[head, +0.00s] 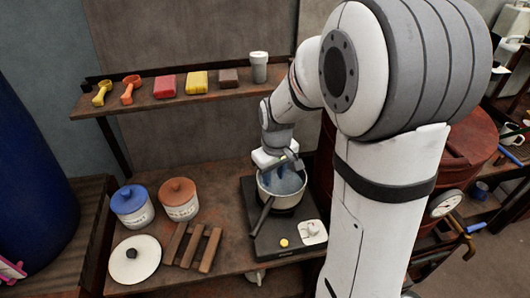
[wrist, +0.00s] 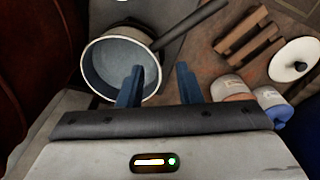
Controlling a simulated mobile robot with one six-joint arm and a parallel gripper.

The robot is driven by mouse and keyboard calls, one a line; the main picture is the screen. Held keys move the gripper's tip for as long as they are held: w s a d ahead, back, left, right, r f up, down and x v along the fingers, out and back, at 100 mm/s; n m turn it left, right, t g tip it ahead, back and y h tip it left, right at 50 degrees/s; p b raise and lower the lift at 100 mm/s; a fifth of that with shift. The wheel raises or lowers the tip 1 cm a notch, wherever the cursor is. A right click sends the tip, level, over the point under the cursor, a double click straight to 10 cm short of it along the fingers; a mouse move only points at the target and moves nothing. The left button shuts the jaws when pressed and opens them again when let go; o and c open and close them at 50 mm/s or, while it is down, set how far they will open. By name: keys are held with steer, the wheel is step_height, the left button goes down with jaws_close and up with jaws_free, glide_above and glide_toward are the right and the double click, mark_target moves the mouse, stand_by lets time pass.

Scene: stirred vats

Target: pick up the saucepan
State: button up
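The saucepan (head: 287,202) is pale with a dark handle and stands upright on a black hotplate (head: 251,191). Its handle points toward the front left in the head view. In the wrist view the saucepan (wrist: 91,80) lies at upper left, its handle running up and right. The left finger overlaps the pan's rim in that view; the right finger shows outside the pan. In the head view my gripper (head: 273,172) is over the pan. I cannot tell whether it touches.
A blue-lidded jar (head: 135,212), a brown-lidded jar (head: 181,207), a white lid with black knob (head: 124,268) and a wooden trivet (head: 206,252) stand left of the hotplate. A shelf (head: 140,103) with coloured items runs behind. A red vat (head: 470,140) stands right.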

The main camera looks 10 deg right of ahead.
steer(key=n+p, duration=0.2)
glide_toward(273, 201)
steer(key=w, duration=0.3)
steer(key=shift+w+a+f+g, duration=0.3)
steer(key=shift+a+f+g, duration=0.05)
steer(key=shift+a+g, duration=0.05)
steer(key=shift+w+f, duration=0.15)
steer(key=shift+f, duration=0.2)
steer(key=shift+f+p, duration=1)
steer(key=shift+f, duration=2.95)
jaws_close()
